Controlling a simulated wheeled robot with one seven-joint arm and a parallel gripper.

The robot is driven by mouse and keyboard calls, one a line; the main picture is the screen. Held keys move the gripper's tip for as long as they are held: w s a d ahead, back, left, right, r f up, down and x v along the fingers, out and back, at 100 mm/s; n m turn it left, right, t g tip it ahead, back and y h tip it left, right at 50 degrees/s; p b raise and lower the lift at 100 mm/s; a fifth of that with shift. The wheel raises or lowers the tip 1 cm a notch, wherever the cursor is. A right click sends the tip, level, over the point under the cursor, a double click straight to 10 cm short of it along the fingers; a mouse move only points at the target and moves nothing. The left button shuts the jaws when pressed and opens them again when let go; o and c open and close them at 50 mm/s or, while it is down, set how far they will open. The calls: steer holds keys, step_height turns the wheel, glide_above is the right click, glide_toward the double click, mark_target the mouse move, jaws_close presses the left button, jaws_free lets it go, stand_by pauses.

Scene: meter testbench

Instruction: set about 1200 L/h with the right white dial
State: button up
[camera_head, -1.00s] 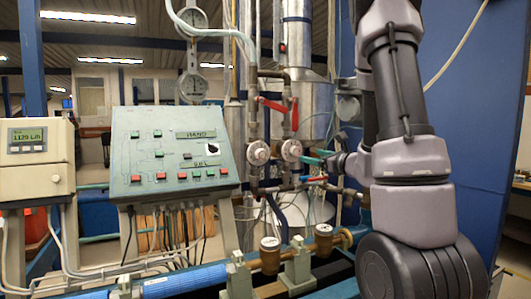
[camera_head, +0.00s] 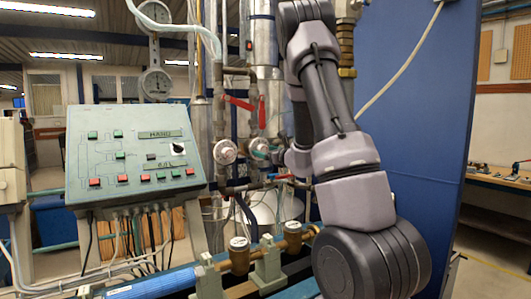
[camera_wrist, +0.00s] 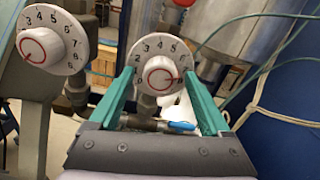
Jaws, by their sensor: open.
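The right white dial (camera_head: 260,149) sits on the pipework, partly covered by my gripper in the head view. In the wrist view the right dial (camera_wrist: 162,74) faces me, with a numbered rim and a red ring and mark on its knob. The mark points roughly right. My gripper (camera_wrist: 157,75) is open, its teal fingers on either side of the knob; I cannot tell if they touch it. The left white dial (camera_head: 225,151) is just beside, free of the gripper; it also shows in the wrist view (camera_wrist: 46,43). The flow reading is not in view.
A control panel (camera_head: 134,150) with buttons stands at left. Red-handled valves (camera_head: 241,104) are above the dials, and a blue-handled valve (camera_wrist: 182,125) is below the right dial. A blue partition (camera_head: 415,120) stands at right. Pipes and hoses crowd the dials.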

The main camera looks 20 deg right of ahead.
jaws_close()
steer(key=shift+m, duration=1.5)
jaws_free()
steer(key=s+d, duration=0.2)
steer(key=s, duration=0.8)
steer(key=shift+s, duration=0.3)
